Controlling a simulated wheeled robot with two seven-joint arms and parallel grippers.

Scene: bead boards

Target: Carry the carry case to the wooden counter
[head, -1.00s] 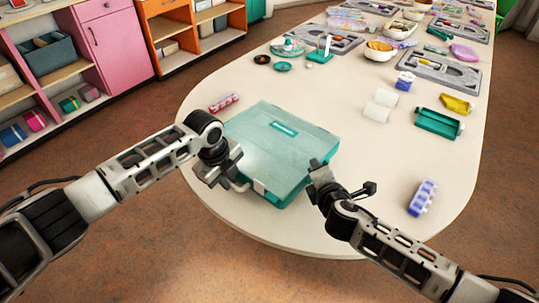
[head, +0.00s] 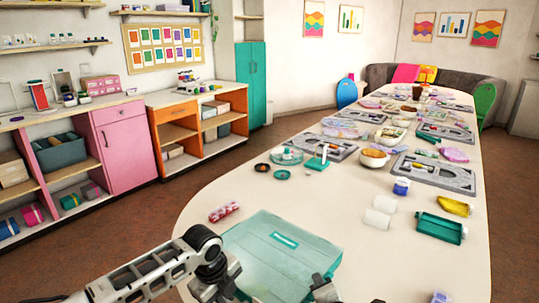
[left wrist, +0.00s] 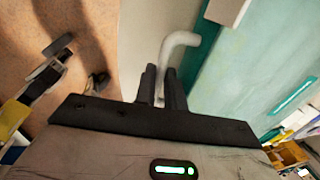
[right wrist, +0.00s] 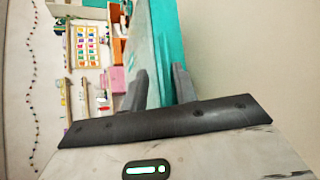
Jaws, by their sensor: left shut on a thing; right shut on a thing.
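The carry case (head: 280,258) is a flat teal box lying at the near end of the long pale table. My left gripper (head: 222,288) is shut on its white handle, and the left wrist view shows the handle (left wrist: 178,42) between the fingers (left wrist: 162,85). My right gripper (head: 324,288) is at the case's right side, low in the head view. In the right wrist view its fingers (right wrist: 158,85) are shut on the edge of the teal case (right wrist: 165,50). A counter with a pale top (head: 180,96) and orange front stands along the left wall.
A pink cabinet (head: 125,150) adjoins the orange unit. A beaded pink roll (head: 223,211) lies just left of the case. White cylinders (head: 378,212), a green tray (head: 440,228) and several bead boards (head: 432,175) cover the table farther right and back. Brown floor (head: 120,225) lies between table and cabinets.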

